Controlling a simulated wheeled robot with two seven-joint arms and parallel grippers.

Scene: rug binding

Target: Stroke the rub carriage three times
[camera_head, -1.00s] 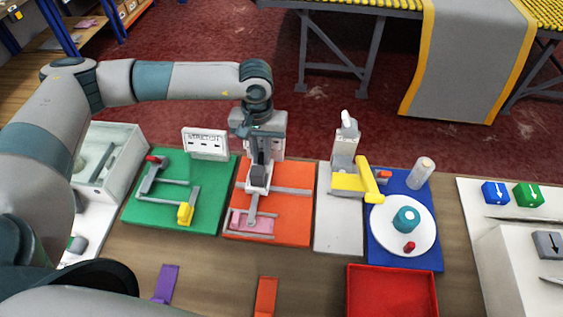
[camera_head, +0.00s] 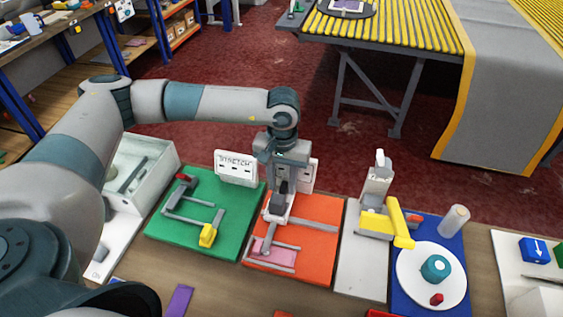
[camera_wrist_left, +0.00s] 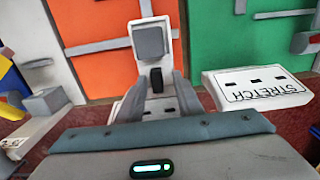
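The orange board (camera_head: 322,240) carries grey rails and a pink piece (camera_head: 262,247) near its front left. A white and grey carriage (camera_head: 277,208), which I take for the rub carriage, sits on this board. My left gripper (camera_head: 283,188) points down over it from behind. In the left wrist view, my left gripper's fingers (camera_wrist_left: 158,88) stand apart on either side of a dark upright grip (camera_wrist_left: 157,80), with slight gaps showing. The carriage's grey block (camera_wrist_left: 150,42) lies just beyond. Contact with the grip is unclear. My right gripper is out of view.
A green board (camera_head: 180,235) with a yellow-handled lever and STRETCH sign (camera_head: 237,168) is to the left. A grey plate (camera_head: 360,265) with a yellow arm and a blue board (camera_head: 450,240) with a white disc are to the right. A purple strip (camera_head: 180,300) lies in front.

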